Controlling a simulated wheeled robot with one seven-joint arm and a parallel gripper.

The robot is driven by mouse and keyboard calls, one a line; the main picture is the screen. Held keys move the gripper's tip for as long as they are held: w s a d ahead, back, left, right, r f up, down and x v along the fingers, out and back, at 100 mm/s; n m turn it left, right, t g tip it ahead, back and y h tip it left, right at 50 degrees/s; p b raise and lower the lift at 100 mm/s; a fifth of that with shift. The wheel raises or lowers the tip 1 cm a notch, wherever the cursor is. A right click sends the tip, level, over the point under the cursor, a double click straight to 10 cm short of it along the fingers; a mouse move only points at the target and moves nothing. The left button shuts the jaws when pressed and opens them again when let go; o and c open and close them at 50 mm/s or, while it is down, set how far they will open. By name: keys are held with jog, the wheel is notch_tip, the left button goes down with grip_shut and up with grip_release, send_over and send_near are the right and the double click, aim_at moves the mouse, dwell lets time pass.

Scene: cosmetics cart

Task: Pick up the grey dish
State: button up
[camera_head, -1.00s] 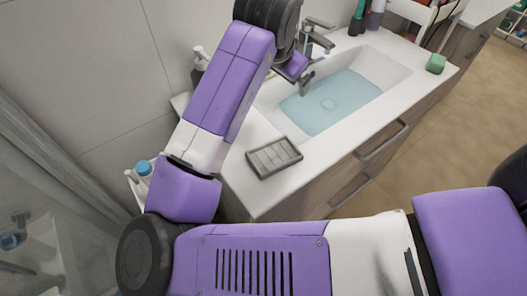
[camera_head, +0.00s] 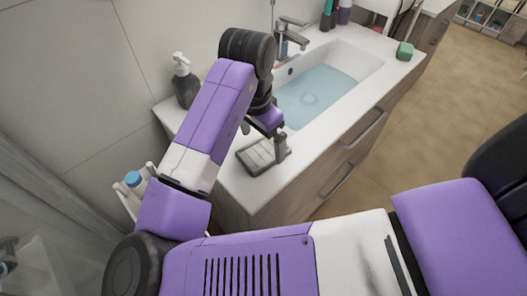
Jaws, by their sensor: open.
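The grey dish (camera_head: 257,160) is a small rectangular ridged tray. It lies on the near left corner of the white counter, beside the sink. My gripper (camera_head: 276,150) is open just over the dish's right side, with a grey finger pointing down there. The finger hides part of the dish's right edge. I cannot tell whether the finger touches the dish, and the other finger is not clearly visible.
The sink basin (camera_head: 316,97) holds bluish water behind the dish, with a chrome faucet (camera_head: 291,38) at its back. A dark soap pump bottle (camera_head: 185,82) stands left of my arm. A green block (camera_head: 404,50) sits at the counter's right.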

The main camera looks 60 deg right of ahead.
aim_at(264, 153)
jog(key=shift+d+f, duration=0.2)
jog(key=shift+f, duration=1.35)
jog(key=shift+c, duration=0.2)
jog(key=c, duration=1.3)
jog(key=shift+c, duration=0.2)
jog(key=shift+r, duration=0.1)
notch_tip(264, 153, up, 20)
jog(key=p, duration=0.1)
